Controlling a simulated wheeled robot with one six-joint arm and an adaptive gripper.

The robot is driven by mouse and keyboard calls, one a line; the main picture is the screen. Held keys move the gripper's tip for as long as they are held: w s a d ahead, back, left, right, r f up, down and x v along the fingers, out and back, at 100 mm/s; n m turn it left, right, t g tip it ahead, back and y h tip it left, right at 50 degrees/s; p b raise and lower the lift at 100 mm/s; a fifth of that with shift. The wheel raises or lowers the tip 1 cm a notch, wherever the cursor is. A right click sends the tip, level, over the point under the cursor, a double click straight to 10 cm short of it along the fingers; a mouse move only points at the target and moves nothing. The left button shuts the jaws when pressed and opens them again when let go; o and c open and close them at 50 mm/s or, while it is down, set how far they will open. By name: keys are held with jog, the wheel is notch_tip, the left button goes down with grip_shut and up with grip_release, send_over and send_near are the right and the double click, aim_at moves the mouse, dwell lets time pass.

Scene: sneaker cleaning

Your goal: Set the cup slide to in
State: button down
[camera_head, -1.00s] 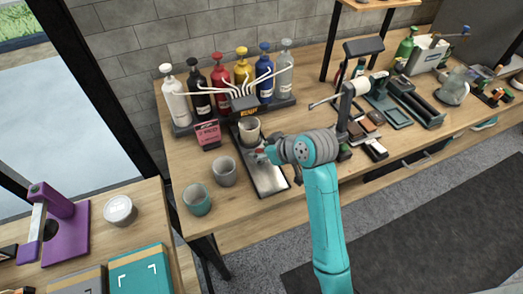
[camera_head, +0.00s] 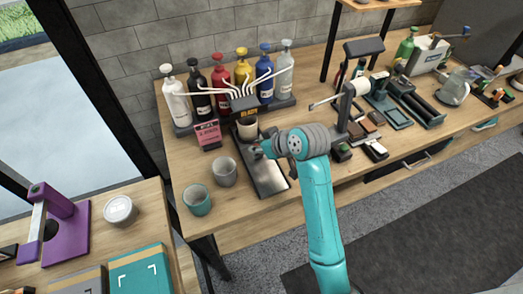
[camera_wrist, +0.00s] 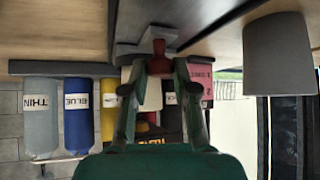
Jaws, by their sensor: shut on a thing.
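The cup slide carries a grey cup (camera_head: 247,129) and stands under the nozzles of the dispenser (camera_head: 243,103), at the back end of a long metal plate (camera_head: 268,177). In the wrist view, which is upside down, a dull red knob (camera_wrist: 158,48) sticks out from a grey part of the slide (camera_wrist: 146,30). My gripper (camera_wrist: 160,66) is shut on this knob. In the head view my gripper (camera_head: 257,151) is just in front of the cup and partly hidden by my wrist.
Several coloured bottles (camera_head: 221,85) stand behind the dispenser. A pink card (camera_head: 208,134) is left of the slide. A grey cup (camera_head: 224,172) and a teal cup (camera_head: 197,199) stand left of the plate. A lamp-like stand (camera_head: 346,107) is to the right.

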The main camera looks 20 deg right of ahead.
jog(key=shift+w, duration=0.95)
jog(key=c, duration=0.9)
grip_release()
jog(key=shift+w, duration=0.1)
jog(key=shift+c, duration=0.2)
jog(key=shift+r, duration=0.1)
jog(key=v, duration=1.2)
